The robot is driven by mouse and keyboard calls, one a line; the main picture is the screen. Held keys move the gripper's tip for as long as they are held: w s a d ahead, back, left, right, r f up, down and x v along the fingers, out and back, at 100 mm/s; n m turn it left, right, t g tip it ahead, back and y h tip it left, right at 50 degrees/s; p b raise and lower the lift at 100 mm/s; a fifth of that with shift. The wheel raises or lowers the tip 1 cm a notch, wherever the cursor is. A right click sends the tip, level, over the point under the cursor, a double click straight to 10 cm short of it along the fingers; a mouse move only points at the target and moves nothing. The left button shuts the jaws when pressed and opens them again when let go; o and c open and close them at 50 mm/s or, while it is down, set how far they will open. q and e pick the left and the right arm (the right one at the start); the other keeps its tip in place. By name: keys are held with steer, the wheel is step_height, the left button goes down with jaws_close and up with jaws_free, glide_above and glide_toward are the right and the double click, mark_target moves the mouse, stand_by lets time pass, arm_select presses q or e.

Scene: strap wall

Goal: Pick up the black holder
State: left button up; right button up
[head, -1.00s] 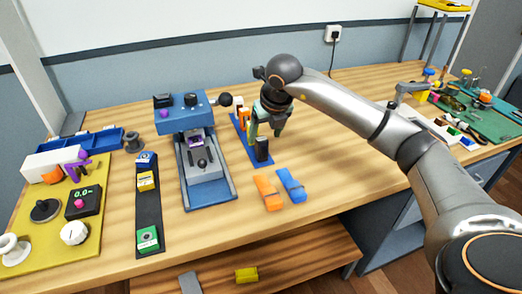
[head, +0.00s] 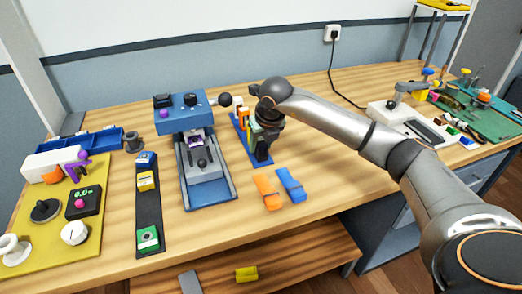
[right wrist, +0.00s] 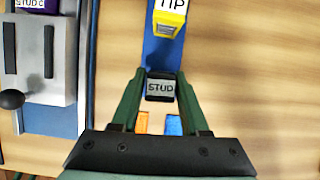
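The black holder (head: 262,151) stands upright at the near end of the blue strip on the bench. In the right wrist view the black holder (right wrist: 160,87) shows its top label, "STUD". My right gripper (head: 264,135) is above it, pointing down, and partly covers it in the head view. Its green fingers (right wrist: 160,80) are on either side of the holder, apart, with the holder between their tips. Any contact is too fine to tell. My left gripper is not in view.
A yellow holder marked "TIP" (right wrist: 168,20) stands on the same blue strip, just beyond. A blue and grey press (head: 205,165) is to the left. An orange strap (head: 267,192) and a blue strap (head: 291,185) lie nearer the front edge.

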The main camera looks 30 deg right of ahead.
jaws_close()
stand_by(0.4)
